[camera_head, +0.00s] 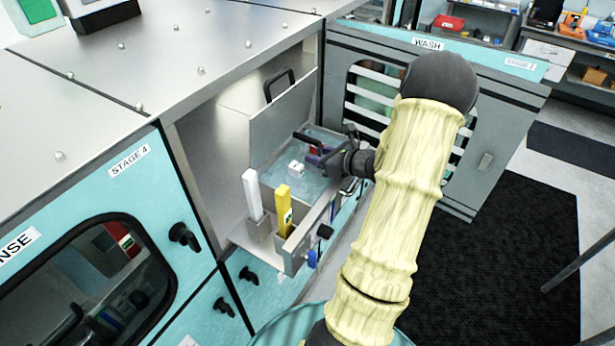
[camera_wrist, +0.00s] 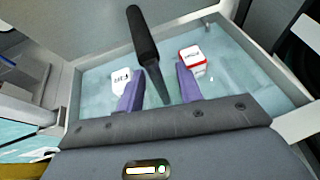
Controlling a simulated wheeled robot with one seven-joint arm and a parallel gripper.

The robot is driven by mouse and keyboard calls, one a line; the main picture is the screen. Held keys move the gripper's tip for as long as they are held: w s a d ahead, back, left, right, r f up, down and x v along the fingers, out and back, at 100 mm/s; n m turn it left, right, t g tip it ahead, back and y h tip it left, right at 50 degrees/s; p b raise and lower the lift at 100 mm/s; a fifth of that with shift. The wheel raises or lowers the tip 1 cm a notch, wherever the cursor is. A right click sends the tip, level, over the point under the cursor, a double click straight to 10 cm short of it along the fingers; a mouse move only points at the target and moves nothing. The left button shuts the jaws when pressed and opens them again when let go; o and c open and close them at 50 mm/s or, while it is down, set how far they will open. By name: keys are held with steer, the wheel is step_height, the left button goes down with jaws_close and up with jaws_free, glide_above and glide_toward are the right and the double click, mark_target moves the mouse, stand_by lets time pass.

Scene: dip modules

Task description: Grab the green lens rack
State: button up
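No rack that is clearly green shows in either view. An open water-filled tank (camera_wrist: 75,95) holds a white block (camera_wrist: 120,78) and a red-and-white block (camera_wrist: 192,58). The tank also shows in the head view (camera_head: 268,180), with a white block (camera_head: 296,168) in it. A black handle (camera_wrist: 143,38) with a thin stem rises over the water. My gripper (camera_wrist: 158,85) is over the tank, its two purple fingers apart, one on each side of the stem in the wrist view. I cannot tell whether the stem lies between them in depth. In the head view my gripper (camera_head: 318,153) reaches in from the right.
A white handle (camera_head: 252,195) and a yellow handle (camera_head: 283,210) stand upright in the drawer's front part. A raised metal lid (camera_head: 285,118) stands behind the tank. The open WASH door (camera_head: 470,115) is to the right. A black mat (camera_head: 510,240) covers clear floor.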

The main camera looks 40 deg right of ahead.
steer(key=shift+c, duration=0.3)
jaws_close()
steer(key=shift+r, duration=0.1)
stand_by(1.3)
